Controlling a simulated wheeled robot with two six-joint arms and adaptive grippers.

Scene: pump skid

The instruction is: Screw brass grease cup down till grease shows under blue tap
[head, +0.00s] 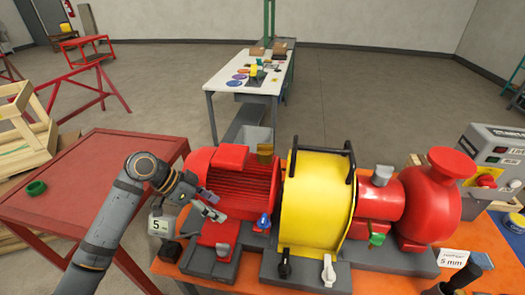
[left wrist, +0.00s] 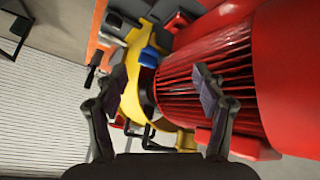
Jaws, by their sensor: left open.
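A blue tap (head: 263,222) sits low at the motor's right end, beside the yellow guard (head: 318,200). The blue tap also shows beyond the fingers in the left wrist view (left wrist: 151,57). My left gripper (head: 214,204) is open and empty, over the motor's left front. In the left wrist view its two fingers (left wrist: 163,82) stand wide apart. No grease is visible.
Black and white taps (head: 328,270) stand at the guard's foot, and a green tap (head: 377,237) below the red pump (head: 430,195). A red table (head: 90,165) with a green ring (head: 36,187) is at left. A control box (head: 497,150) stands at right.

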